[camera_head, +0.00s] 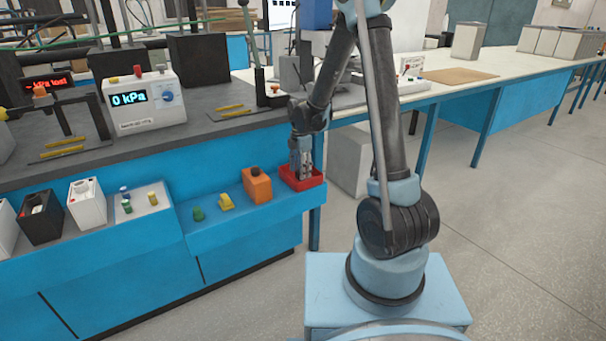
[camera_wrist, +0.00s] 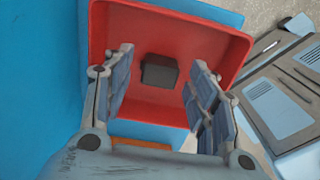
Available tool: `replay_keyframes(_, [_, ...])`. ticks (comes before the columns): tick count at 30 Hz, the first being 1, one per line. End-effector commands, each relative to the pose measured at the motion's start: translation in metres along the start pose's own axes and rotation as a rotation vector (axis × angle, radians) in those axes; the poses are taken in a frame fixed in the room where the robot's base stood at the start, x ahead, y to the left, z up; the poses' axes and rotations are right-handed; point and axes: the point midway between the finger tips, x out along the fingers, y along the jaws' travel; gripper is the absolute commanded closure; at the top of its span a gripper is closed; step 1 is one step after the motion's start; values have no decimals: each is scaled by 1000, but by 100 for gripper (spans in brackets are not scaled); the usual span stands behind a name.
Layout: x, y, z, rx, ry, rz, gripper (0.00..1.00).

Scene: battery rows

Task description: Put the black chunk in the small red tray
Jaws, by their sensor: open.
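The small red tray (camera_head: 316,181) sits at the right end of the blue ledge, and it fills much of the wrist view (camera_wrist: 240,43). The black chunk (camera_wrist: 159,72) lies on the tray floor, seen between my fingers in the wrist view. I cannot make it out in the head view. My gripper (camera_wrist: 160,100) is open, its two fingers spread to either side of the chunk and apart from it. In the head view my gripper (camera_head: 302,172) points down over the tray.
An orange block (camera_head: 257,186) stands on the ledge just left of the tray. A yellow piece (camera_head: 226,202) and a green piece (camera_head: 199,214) lie further left. A pressure device (camera_head: 144,103) stands on the bench above.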

Motion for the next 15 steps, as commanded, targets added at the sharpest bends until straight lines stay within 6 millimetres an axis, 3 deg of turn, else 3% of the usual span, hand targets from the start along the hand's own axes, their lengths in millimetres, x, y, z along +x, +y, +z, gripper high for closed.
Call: replay_keyframes(15, [-80,0,0,0,0,0,47])
